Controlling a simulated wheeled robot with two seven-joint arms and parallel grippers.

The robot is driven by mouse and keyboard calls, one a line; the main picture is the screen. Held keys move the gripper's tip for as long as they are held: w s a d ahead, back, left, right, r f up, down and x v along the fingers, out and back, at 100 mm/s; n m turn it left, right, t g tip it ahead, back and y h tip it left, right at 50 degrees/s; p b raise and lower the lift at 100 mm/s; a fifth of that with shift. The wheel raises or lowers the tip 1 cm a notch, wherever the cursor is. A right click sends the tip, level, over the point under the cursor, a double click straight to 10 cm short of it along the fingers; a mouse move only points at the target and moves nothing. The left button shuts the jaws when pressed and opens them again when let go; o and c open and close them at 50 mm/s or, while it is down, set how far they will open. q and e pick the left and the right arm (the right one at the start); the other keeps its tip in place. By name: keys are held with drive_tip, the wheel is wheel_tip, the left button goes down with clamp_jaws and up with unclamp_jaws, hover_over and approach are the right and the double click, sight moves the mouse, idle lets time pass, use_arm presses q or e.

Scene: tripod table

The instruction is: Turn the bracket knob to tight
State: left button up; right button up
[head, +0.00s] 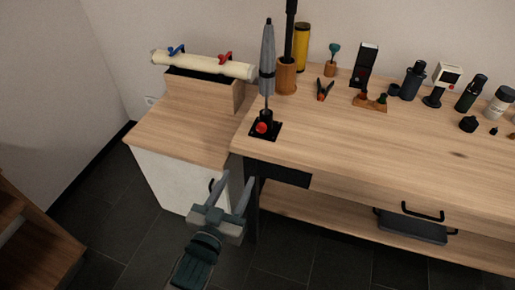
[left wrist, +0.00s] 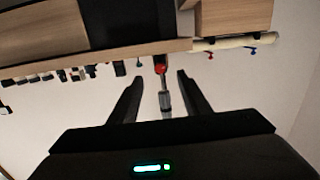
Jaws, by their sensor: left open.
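The red bracket knob (head: 262,128) sits low on the front of a black bracket (head: 270,132) at the left front corner of the workbench. A grey folded umbrella-like object (head: 267,62) stands upright in the bracket. My left gripper (head: 239,176) is open and empty, in front of and below the bench corner, apart from the knob. In the left wrist view, which appears upside down, the red knob (left wrist: 160,69) shows between the two fingertips (left wrist: 159,76), farther off. The knob's pointer or marking is too small to read. My right gripper is not in view.
The workbench (head: 400,140) holds a wooden cup (head: 287,76), a yellow cylinder (head: 302,47), orange-black pliers or a clamp (head: 324,89) and several dark bottles at the back. A lower cabinet (head: 180,140) with a cream roll (head: 205,65) stands left. The bench front is clear.

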sight(261, 130)
use_arm(q)
drive_tip(key=shift+s+r+t, duration=0.15)
drive_tip(key=shift+r, duration=0.45)
drive_tip(key=shift+s+r+t, duration=0.15)
drive_tip(key=shift+r, duration=0.4)
drive_tip(key=shift+w+d, duration=0.1)
drive_tip(key=p+x, duration=0.1)
drive_tip(key=x, duration=1.5)
drive_tip(key=shift+w+d, duration=0.25)
drive_tip(key=shift+w, duration=0.3)
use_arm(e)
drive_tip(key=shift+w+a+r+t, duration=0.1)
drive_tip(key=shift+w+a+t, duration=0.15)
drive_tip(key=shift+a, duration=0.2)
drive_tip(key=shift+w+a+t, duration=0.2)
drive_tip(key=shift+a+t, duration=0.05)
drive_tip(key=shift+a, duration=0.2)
use_arm(q)
drive_tip(key=c, duration=1)
drive_tip(key=shift+c, duration=0.2)
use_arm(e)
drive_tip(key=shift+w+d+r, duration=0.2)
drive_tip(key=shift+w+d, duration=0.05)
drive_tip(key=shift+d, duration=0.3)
